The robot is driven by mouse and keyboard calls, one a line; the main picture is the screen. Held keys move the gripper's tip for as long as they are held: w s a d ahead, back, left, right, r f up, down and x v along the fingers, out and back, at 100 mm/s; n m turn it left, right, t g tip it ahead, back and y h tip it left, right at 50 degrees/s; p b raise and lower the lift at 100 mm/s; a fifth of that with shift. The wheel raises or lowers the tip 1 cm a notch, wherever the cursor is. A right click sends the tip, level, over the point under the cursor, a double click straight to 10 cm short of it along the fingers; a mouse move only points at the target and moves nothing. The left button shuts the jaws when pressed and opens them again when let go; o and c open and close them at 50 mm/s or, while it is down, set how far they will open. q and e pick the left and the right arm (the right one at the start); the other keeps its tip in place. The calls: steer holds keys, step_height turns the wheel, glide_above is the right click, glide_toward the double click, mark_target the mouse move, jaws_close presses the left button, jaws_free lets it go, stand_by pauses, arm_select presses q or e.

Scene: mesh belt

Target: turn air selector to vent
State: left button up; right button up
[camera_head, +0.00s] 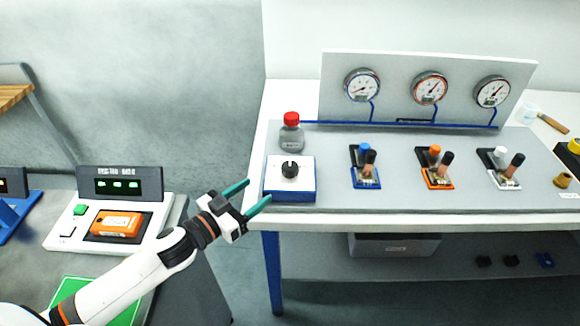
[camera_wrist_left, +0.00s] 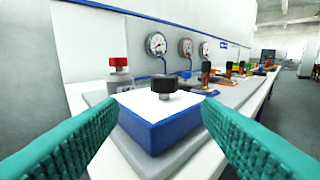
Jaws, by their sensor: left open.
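The air selector is a black knob (camera_head: 290,169) on a box with a white top and blue sides (camera_head: 290,196), at the left end of the grey panel. In the left wrist view the knob (camera_wrist_left: 164,84) stands upright on the box (camera_wrist_left: 160,130), straight ahead between the fingers. My left gripper (camera_head: 247,196) is open and empty, just left of the box and apart from the knob. Its teal fingers point toward the box. Markings on the box top are too small to read. My right gripper is not in view.
A red-capped bottle (camera_head: 291,132) stands right behind the box. Three gauges (camera_head: 430,88) are on the upright board, with several coloured valve levers (camera_head: 436,170) to the right. A device with an orange meter (camera_head: 116,224) is on the left bench. A gap separates the two benches.

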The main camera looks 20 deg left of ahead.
mark_target(283, 171)
arm_select(q)
steer(key=shift+w+r+m+h, duration=0.25)
steer(key=shift+w+m+h, duration=0.05)
steer(key=shift+h, duration=0.2)
steer(key=p+x, duration=0.2)
steer(key=x, duration=0.8)
steer(key=shift+d, duration=0.15)
steer(key=shift+x, duration=0.75)
steer(key=shift+f, duration=0.15)
steer(key=shift+c, duration=0.2)
steer(key=c, duration=0.9)
